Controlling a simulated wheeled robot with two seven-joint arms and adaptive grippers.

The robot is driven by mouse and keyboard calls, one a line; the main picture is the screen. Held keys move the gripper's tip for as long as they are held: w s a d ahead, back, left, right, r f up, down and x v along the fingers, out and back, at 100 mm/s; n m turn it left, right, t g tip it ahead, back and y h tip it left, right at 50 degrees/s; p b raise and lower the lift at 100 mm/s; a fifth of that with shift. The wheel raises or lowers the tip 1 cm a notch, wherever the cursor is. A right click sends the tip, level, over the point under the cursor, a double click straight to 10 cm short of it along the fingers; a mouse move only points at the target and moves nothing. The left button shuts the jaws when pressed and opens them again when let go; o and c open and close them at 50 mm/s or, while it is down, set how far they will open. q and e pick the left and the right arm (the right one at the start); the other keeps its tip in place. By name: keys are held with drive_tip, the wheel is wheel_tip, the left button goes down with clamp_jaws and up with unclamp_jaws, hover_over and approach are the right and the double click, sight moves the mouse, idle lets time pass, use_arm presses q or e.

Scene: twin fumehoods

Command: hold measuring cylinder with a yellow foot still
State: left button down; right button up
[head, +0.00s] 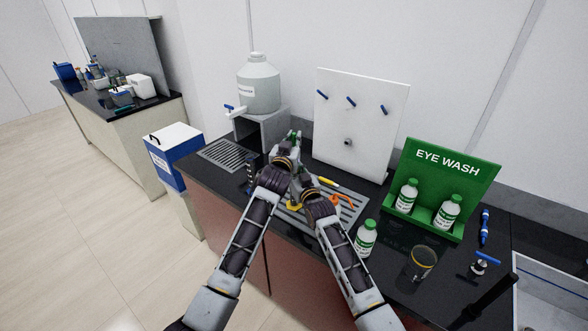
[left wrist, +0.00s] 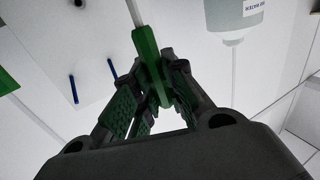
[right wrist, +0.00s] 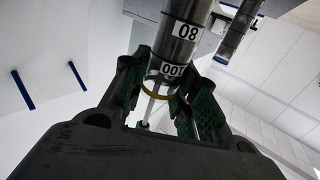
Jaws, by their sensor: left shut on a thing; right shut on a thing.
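The measuring cylinder (right wrist: 178,45), a clear grey tube marked 80 and 100, stands between the fingers of my right gripper (right wrist: 162,80) in the right wrist view, which is upside down. A yellow ring (right wrist: 157,94) shows around it. In the head view its yellow foot (head: 292,206) shows over the sink grating; the tube is mostly hidden behind my wrists. My right gripper is shut on it. My left gripper (left wrist: 160,70) is shut on a green handle (left wrist: 150,55) with a thin white rod (left wrist: 133,12). A rod also shows at the cylinder's mouth; whether it goes inside is unclear.
A second marked cylinder (head: 249,172) stands left of my left wrist. Yellow and orange items (head: 342,200) lie on the grating. A carboy (head: 259,84) stands behind.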

use_arm(q)
drive_tip(key=shift+r, duration=1.4)
drive_tip(key=shift+f, duration=1.5)
drive_tip(key=shift+s+r, duration=0.25)
drive_tip(key=shift+r, duration=0.25)
drive_tip(key=shift+r, duration=0.1)
wheel_tip(320, 180, up, 12)
idle(1.8)
idle(0.6)
